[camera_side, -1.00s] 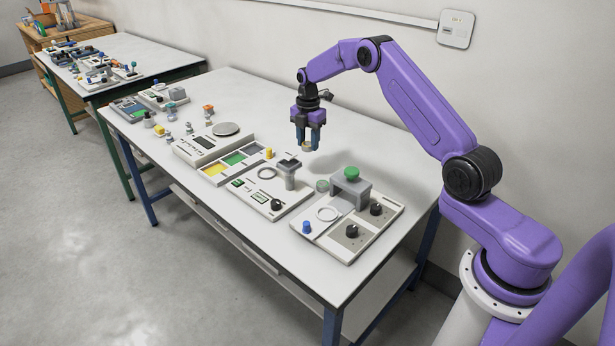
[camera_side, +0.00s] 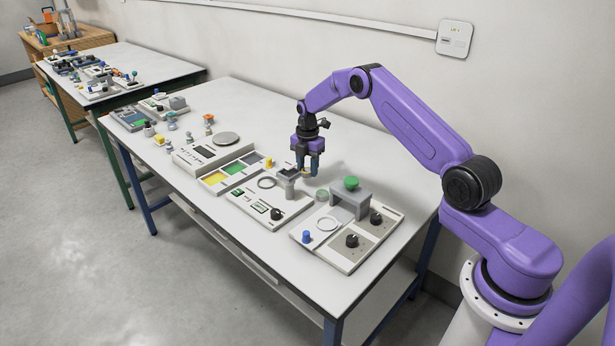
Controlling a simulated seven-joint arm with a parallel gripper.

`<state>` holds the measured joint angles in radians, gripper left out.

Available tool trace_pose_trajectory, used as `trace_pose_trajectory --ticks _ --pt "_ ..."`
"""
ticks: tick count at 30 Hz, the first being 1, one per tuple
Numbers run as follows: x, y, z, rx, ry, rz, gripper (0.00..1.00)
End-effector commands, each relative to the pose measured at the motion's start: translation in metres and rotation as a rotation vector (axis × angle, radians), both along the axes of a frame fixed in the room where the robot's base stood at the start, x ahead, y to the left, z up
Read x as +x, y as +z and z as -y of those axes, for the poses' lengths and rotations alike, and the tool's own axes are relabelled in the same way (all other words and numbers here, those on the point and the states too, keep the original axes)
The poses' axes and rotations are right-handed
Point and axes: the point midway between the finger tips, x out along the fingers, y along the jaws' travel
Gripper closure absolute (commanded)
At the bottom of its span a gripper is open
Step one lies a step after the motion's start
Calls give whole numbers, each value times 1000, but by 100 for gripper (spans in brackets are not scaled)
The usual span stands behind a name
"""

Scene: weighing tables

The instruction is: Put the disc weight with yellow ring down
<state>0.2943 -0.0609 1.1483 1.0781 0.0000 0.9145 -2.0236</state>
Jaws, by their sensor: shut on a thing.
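My gripper (camera_side: 309,173) points straight down over the back part of the white table (camera_side: 355,155), behind the grey post of the middle device. It is shut on the disc weight with yellow ring (camera_side: 306,171), a small pale disc partly hidden by the fingers. The disc is low, close to the tabletop. I cannot tell whether it touches the table.
The middle device with its grey post (camera_side: 289,186) stands just in front of my gripper. A device with a green button on a grey bridge (camera_side: 350,200) stands to the right, with a small greenish disc (camera_side: 322,195) near it. Bare tabletop lies behind.

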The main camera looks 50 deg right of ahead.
Motion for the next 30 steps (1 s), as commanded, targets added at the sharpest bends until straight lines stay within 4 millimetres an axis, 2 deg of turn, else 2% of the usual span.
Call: trace_pose_trajectory --ticks 3,7,22,23,24,25,30 --pt "-1 -20 0 0 0 -3 96" --pt "0 -33 0 0 0 0 96" --pt "0 -40 0 0 0 0 96" --pt "0 -40 0 0 0 -1 49" --pt "0 -40 0 0 0 -1 36" --pt "0 -40 0 0 0 -1 33" --pt "0 -40 0 0 0 -1 33"
